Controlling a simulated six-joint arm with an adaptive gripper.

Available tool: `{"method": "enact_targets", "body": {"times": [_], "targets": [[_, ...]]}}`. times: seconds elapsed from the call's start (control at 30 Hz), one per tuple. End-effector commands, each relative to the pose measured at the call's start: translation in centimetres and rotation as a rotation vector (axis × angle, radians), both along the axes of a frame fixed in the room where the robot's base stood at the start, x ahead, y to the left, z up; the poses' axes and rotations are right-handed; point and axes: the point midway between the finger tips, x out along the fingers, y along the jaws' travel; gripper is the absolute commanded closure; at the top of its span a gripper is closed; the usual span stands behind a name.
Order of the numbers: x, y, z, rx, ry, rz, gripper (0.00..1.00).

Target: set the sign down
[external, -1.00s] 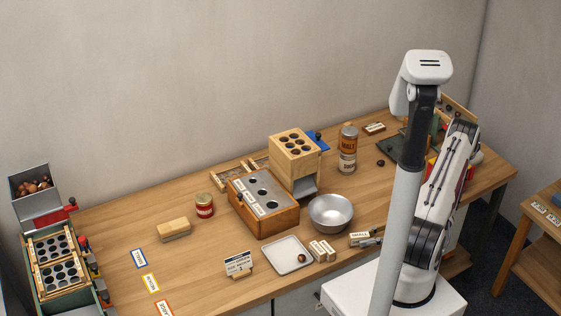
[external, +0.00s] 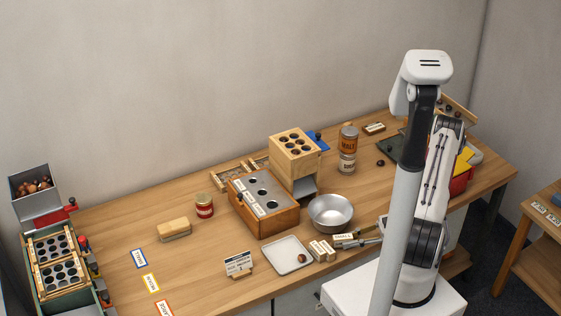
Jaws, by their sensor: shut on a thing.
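A small sign (external: 343,238) with a pale lettered face and a wooden edge is low over the front of the table, just right of two small lettered blocks. My gripper (external: 357,241) reaches in from the right and is shut on it; the fingers are small and partly merge with the sign. I cannot tell whether the sign touches the tabletop. Another sign (external: 238,263), with printed text on a wooden foot, stands upright at the front, left of the square tray. My arm's column hides part of the forearm and the area behind it.
The white tray (external: 288,255) holds one chestnut. Two lettered blocks (external: 322,250) sit close left of the held sign. A metal bowl (external: 330,211) stands just behind it. A wooden box (external: 264,206) is further left.

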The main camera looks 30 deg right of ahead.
Motion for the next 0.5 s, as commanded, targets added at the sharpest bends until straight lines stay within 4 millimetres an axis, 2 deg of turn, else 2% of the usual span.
{"method": "enact_targets", "body": {"times": [0.2, 0.5], "targets": [[0.6, 1.6, -0.2, 0.001, 0.001, 0.002, 0.97], [0.6, 1.6, -0.2, -0.001, 0.000, 0.000, 0.97]]}}
